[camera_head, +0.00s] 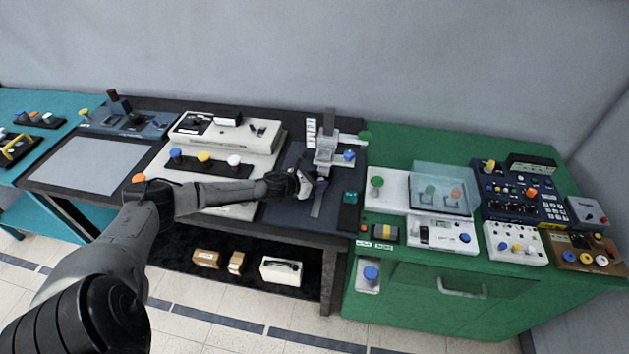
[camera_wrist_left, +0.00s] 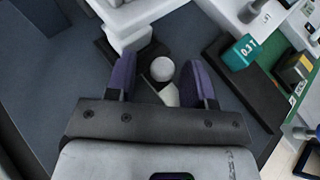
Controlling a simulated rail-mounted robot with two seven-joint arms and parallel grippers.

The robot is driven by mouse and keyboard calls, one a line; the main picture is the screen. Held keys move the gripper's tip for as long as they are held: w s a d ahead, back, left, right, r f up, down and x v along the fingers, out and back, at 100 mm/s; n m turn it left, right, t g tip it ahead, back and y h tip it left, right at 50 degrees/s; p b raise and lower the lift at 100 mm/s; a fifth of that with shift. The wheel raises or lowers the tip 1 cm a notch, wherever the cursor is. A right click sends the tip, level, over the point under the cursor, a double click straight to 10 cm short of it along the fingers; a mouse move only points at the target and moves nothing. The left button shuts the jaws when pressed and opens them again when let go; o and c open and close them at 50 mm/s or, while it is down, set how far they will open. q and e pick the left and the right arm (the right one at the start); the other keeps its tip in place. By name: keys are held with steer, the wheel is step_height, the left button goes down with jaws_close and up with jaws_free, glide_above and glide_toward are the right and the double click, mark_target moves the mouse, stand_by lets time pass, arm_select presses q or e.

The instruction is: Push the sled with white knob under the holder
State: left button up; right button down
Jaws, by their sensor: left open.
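In the left wrist view, the white knob (camera_wrist_left: 162,69) of the sled stands between the two purple fingertips of my left gripper (camera_wrist_left: 162,80). The gripper is open, with a visible gap on either side of the knob. Most of the sled is hidden under the gripper. In the head view, my left gripper (camera_head: 307,184) is over the dark mat, just in front of the pale grey holder (camera_head: 326,156); I cannot make out the knob there. A grey rail (camera_head: 318,203) runs from the holder toward the front of the table. My right gripper is not in view.
A teal block (camera_wrist_left: 240,52) marked 0.3 T sits on a dark strip right of the gripper. A box with coloured knobs (camera_head: 205,158) stands to the left. A green cabinet (camera_head: 430,285) carries several instruments at right. The mat's left part looks clear.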

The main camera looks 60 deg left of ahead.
arm_select(q)
steer(key=p+v, duration=0.2)
steer(key=v, duration=0.8)
steer(key=shift+s+r, duration=0.1)
steer(key=shift+s, duration=0.25)
steer(key=shift+p+v, duration=0.6)
steer(key=shift+v, duration=0.65)
steer(key=shift+s+r, duration=0.1)
steer(key=shift+s, duration=0.15)
